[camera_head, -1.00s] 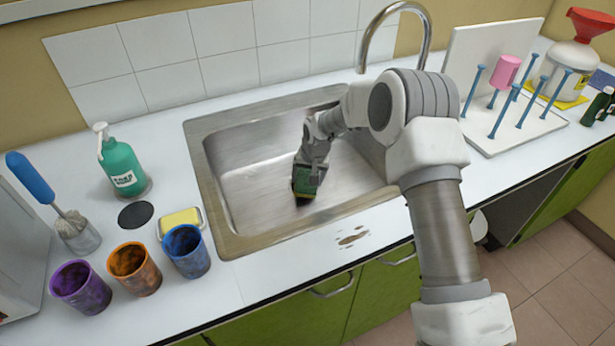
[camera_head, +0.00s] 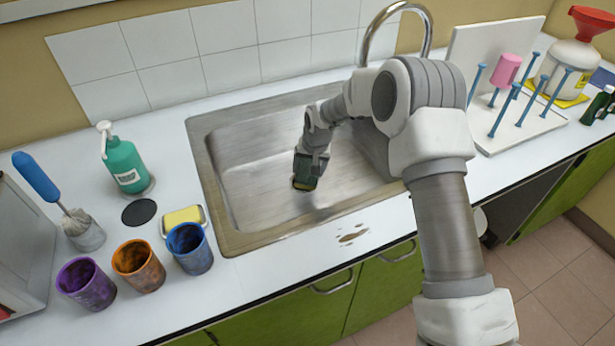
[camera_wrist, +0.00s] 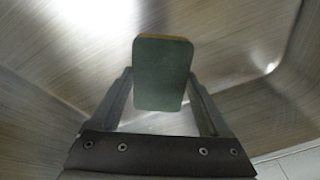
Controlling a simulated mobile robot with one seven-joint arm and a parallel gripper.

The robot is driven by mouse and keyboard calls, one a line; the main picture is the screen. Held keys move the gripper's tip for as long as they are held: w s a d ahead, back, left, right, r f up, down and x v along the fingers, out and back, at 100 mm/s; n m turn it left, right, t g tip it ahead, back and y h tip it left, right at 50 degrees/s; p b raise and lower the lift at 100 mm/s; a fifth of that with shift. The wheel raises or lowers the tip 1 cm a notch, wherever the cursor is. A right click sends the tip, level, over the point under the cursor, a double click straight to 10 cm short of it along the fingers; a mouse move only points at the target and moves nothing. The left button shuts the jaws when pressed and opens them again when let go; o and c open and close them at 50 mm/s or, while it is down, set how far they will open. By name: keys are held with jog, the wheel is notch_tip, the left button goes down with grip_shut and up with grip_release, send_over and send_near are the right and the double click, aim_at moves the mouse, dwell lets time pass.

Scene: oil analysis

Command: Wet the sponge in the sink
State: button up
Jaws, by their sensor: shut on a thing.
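My gripper (camera_head: 307,170) is inside the metal sink (camera_head: 255,175), over its basin. It is shut on the sponge (camera_head: 303,184), which has a dark green face and a thin yellow layer. In the wrist view the sponge (camera_wrist: 162,75) stands between the two fingers (camera_wrist: 160,105), its green face toward the camera, with basin walls around it. Whether the sponge touches the basin floor is hard to tell. The curved faucet (camera_head: 395,30) stands behind the sink, its lower part hidden by my arm. No running water shows.
Left of the sink stand a green soap bottle (camera_head: 124,165), a yellow sponge in a dish (camera_head: 183,219), a blue-handled brush (camera_head: 60,200), and purple (camera_head: 86,284), orange (camera_head: 139,266) and blue (camera_head: 190,249) cups. A drying rack (camera_head: 520,125) stands right. A brown stain (camera_head: 352,237) marks the front counter.

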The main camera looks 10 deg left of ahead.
notch_tip(320, 180, up, 16)
jog(key=p, duration=0.7)
jog(key=shift+p, duration=0.3)
dwell(0.5)
dwell(2.0)
notch_tip(320, 180, up, 4)
jog(key=shift+f+p, duration=0.1)
jog(key=shift+p, duration=0.95)
jog(key=shift+d, duration=0.1)
